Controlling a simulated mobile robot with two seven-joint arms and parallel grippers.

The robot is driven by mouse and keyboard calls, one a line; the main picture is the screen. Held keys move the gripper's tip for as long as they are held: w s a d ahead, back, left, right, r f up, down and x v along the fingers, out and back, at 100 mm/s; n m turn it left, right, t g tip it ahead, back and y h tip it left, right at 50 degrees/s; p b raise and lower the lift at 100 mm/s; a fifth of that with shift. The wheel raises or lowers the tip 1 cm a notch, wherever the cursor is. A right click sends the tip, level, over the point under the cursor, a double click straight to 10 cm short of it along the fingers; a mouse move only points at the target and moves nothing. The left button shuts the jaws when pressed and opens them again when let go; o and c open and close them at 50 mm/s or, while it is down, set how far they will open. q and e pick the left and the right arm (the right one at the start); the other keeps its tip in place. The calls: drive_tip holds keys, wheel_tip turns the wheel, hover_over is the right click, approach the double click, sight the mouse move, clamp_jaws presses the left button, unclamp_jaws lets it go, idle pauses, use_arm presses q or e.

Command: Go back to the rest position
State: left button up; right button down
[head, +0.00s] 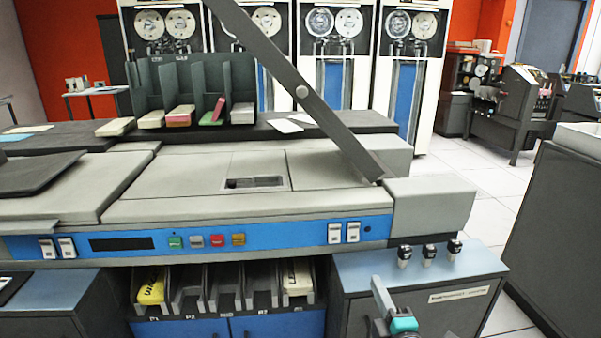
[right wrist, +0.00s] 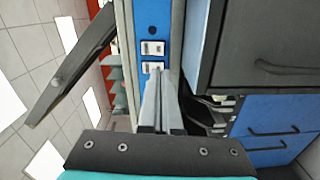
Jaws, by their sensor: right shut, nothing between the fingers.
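My right gripper (head: 379,288) is low in the head view, in front of the machine's right-hand cabinet, with a teal part on its wrist. Its fingers are shut with nothing between them; the right wrist view shows the closed fingers (right wrist: 160,95) pointing toward the blue panel with white switches (right wrist: 152,58). The card machine (head: 250,205) has a blue front panel with green, grey, red and orange buttons (head: 217,241). My left gripper is not in view.
A long dark bar (head: 300,90) slants over the machine top. Card pockets (head: 228,285) sit below the panel, with yellow cards (head: 151,287) in the leftmost one. Three black knobs (head: 429,252) stand on the right cabinet (head: 415,275). A grey cabinet (head: 555,220) stands at far right.

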drive_tip(key=s+d+f+m+g+h+p, duration=0.15)
drive_tip(key=s+f+m+g, duration=0.4)
drive_tip(key=f, duration=0.85)
drive_tip(key=s+d+f+m+g+y+p, duration=0.1)
drive_tip(key=s+d+f+m+g, duration=0.15)
drive_tip(key=s+f, duration=0.85)
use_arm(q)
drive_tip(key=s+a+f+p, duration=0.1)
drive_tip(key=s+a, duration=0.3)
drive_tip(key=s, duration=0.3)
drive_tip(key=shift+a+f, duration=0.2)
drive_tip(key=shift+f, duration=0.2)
use_arm(e)
drive_tip(key=s+f+m+g, duration=0.3)
drive_tip(key=s+f, duration=0.5)
drive_tip(key=s, duration=0.3)
drive_tip(key=s+f+m+g, duration=0.4)
drive_tip(key=s+f, duration=0.3)
drive_tip(key=s, duration=0.5)
drive_tip(key=shift+s+f+g, duration=0.2)
drive_tip(key=shift+f+g, duration=0.1)
drive_tip(key=shift+f, duration=0.1)
drive_tip(key=shift+w+h, duration=0.15)
drive_tip(key=shift+h, duration=0.1)
